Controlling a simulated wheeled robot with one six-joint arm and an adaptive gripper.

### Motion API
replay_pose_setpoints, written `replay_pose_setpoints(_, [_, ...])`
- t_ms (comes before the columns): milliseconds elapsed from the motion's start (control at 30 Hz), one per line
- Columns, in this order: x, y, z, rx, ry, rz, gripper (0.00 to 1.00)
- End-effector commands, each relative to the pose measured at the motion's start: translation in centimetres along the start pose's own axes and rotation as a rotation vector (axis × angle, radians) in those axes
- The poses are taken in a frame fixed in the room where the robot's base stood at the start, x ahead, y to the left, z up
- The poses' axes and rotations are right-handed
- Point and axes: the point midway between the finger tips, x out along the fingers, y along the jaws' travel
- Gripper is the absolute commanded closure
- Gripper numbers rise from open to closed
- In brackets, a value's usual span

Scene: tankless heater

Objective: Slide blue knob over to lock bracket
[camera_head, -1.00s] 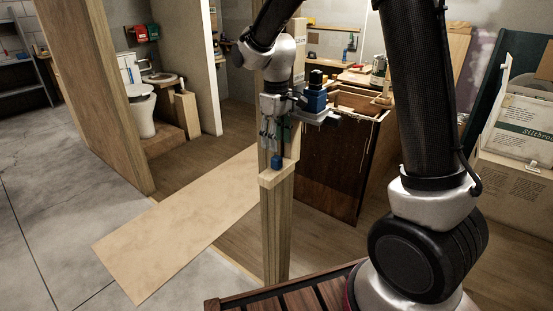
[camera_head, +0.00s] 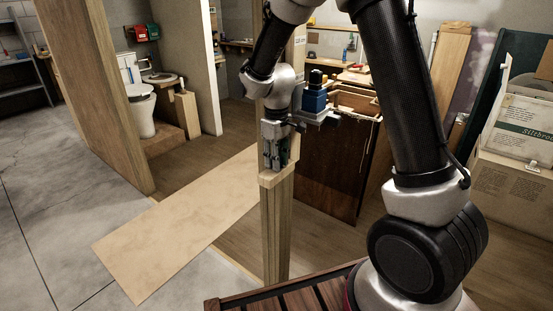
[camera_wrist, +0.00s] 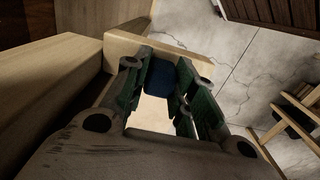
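The blue knob (camera_wrist: 159,78) shows in the wrist view, at the wooden ledge (camera_wrist: 195,50). My gripper (camera_wrist: 160,84) has its two green-padded fingers on either side of the knob. The fingers are apart, and I cannot tell whether either pad touches it. In the head view, my gripper (camera_head: 275,160) points down at the top of the wooden post (camera_head: 276,225), just above its ledge (camera_head: 279,177). The knob is hidden behind the fingers there. I cannot make out a lock bracket in either view.
A dark wood cabinet (camera_head: 330,165) stands close behind and right of the post. A tall wooden panel (camera_head: 95,90) is at left. A flat tan board (camera_head: 185,225) lies on the floor. Cardboard boxes (camera_head: 515,150) are at far right.

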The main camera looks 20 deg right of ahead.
Motion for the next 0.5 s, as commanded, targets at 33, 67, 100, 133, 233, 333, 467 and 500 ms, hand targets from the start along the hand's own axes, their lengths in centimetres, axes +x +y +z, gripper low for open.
replay_pose_setpoints(33, [0.0,0.0,0.0,0.0,0.0,0.0,0.95])
replay_pose_setpoints(67, [0.0,0.0,0.0,0.0,0.0,0.0,1.0])
replay_pose_setpoints(100, [0.0,0.0,0.0,0.0,0.0,0.0,1.0])
replay_pose_setpoints(133, [0.0,0.0,0.0,0.0,0.0,0.0,1.0])
replay_pose_setpoints(233, [0.0,-0.1,0.0,0.0,0.0,0.0,1.0])
replay_pose_setpoints(333, [-0.1,-1.1,-0.1,-0.004,0.0,0.0,1.0])
replay_pose_setpoints(467, [0.0,-3.0,0.0,-0.004,0.0,0.0,1.0])
replay_pose_setpoints(500, [0.0,-3.4,-0.1,-0.003,0.001,0.0,1.0])
